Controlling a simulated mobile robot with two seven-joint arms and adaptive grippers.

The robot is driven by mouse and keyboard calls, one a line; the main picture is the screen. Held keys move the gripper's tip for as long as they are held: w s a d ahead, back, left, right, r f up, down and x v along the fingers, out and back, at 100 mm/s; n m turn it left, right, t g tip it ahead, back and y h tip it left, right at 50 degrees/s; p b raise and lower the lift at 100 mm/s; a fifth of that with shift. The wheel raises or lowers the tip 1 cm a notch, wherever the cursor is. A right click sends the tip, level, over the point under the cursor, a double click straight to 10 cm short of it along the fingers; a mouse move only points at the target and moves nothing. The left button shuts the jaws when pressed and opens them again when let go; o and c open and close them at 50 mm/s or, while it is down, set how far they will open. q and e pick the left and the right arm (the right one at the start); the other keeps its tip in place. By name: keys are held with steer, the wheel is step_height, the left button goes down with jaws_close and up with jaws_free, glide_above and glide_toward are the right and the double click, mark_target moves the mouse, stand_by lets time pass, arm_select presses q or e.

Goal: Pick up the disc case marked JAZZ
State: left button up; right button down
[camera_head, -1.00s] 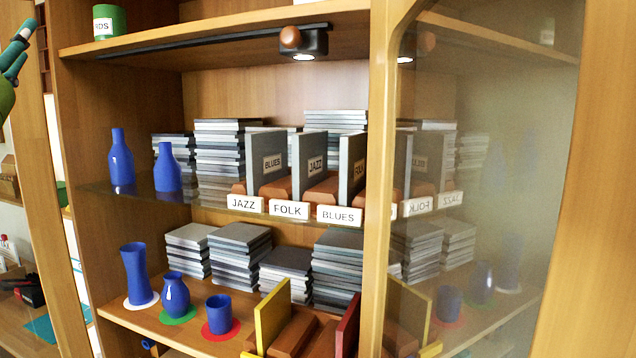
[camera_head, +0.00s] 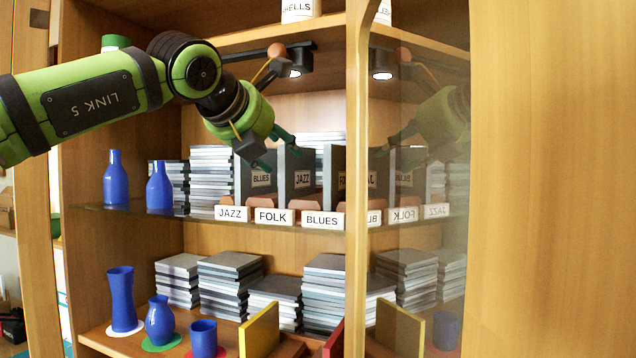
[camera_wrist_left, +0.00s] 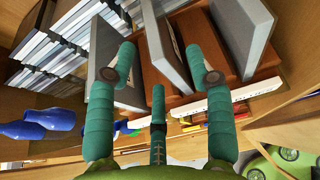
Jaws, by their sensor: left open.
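The disc case marked JAZZ (camera_head: 302,179) stands upright on the glass shelf, between the BLUES case (camera_head: 262,182) and the FOLK case (camera_head: 340,162). My left gripper (camera_head: 279,153) is open and empty, reaching in from above in front of the cases' upper edges. In the left wrist view, the middle case (camera_wrist_left: 164,45) lies between the two spread fingers of my left gripper (camera_wrist_left: 160,62). Whether a finger touches it I cannot tell. Neighbouring cases show close on the left (camera_wrist_left: 107,58) and right (camera_wrist_left: 246,30). My right gripper is not in view.
Shelf labels JAZZ (camera_head: 231,213), FOLK (camera_head: 273,216) and BLUES (camera_head: 322,220) line the front edge. Blue bottles (camera_head: 115,180) stand at left. Case stacks (camera_head: 211,172) stand behind. A lamp (camera_head: 290,70) hangs above; a glass door (camera_head: 420,190) is at right.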

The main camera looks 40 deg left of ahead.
mark_target(294, 169)
arm_select(q)
steer(key=p+x, duration=0.1)
steer(key=x, duration=0.3)
steer(key=shift+a, duration=0.15)
steer(key=shift+w+f+p, duration=0.15)
steer(key=shift+w+p, duration=0.15)
steer(key=shift+p, duration=0.05)
steer(key=p+x, duration=0.1)
steer(key=x, duration=0.2)
steer(key=shift+w+f+p, duration=0.1)
steer(key=shift+f+p, duration=0.3)
steer(key=shift+w+a+f, duration=0.1)
steer(key=shift+c, duration=1.2)
steer(key=c, duration=0.7)
jaws_close()
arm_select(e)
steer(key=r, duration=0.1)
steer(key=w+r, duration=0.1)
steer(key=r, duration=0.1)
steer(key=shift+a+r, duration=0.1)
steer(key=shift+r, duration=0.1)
